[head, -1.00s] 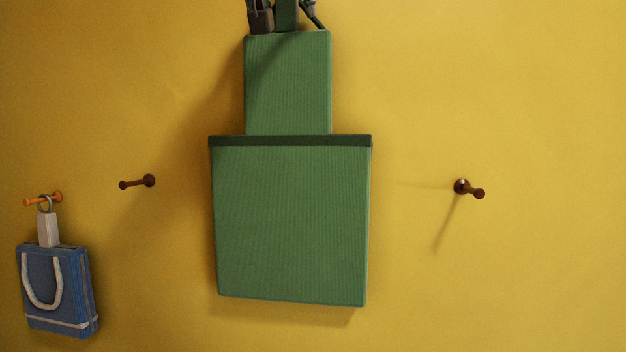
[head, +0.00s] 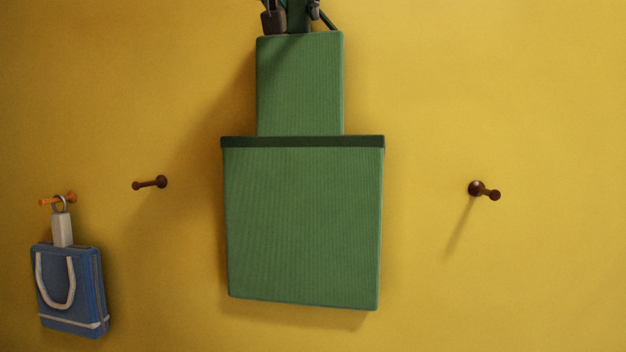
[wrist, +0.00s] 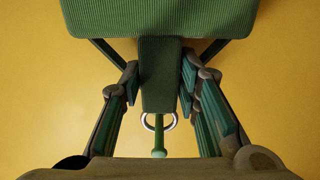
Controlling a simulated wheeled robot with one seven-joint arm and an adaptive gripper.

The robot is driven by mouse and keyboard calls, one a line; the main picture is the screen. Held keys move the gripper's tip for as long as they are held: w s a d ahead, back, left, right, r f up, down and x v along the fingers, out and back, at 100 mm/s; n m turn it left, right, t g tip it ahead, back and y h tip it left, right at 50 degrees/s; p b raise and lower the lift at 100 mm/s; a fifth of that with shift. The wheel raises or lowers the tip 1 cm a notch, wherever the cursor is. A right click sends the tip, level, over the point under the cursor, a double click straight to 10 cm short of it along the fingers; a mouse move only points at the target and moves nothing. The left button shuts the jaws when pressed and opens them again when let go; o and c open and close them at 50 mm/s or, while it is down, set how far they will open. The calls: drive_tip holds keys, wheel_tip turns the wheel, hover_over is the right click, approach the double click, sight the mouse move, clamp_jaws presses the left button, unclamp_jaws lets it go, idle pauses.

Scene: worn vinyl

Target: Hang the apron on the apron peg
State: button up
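The green apron (head: 303,220) is upright against the yellow wall in the middle of the head view. Its dark green top tab (wrist: 160,85) shows in the wrist view, with a metal ring (wrist: 146,123) at the tab's end. A green peg (wrist: 158,141) lines up with the ring and seems to pass through it. My gripper (wrist: 160,82) has a finger on each side of the tab, seemingly pressed against it. In the head view my gripper (head: 292,17) is at the top edge, where the ring and green peg are out of sight.
A dark brown peg (head: 150,183) is left of the apron and another (head: 484,190) is to its right, both empty. At far left a blue bag (head: 70,290) hangs by a ring from an orange peg (head: 58,199).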

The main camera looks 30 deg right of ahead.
clamp_jaws()
drive_tip(key=shift+c, duration=1.4)
unclamp_jaws()
clamp_jaws()
drive_tip(key=shift+s+r, duration=0.1)
drive_tip(key=shift+r, duration=0.1)
drive_tip(key=shift+s+a+r, duration=0.1)
drive_tip(key=shift+r, duration=0.3)
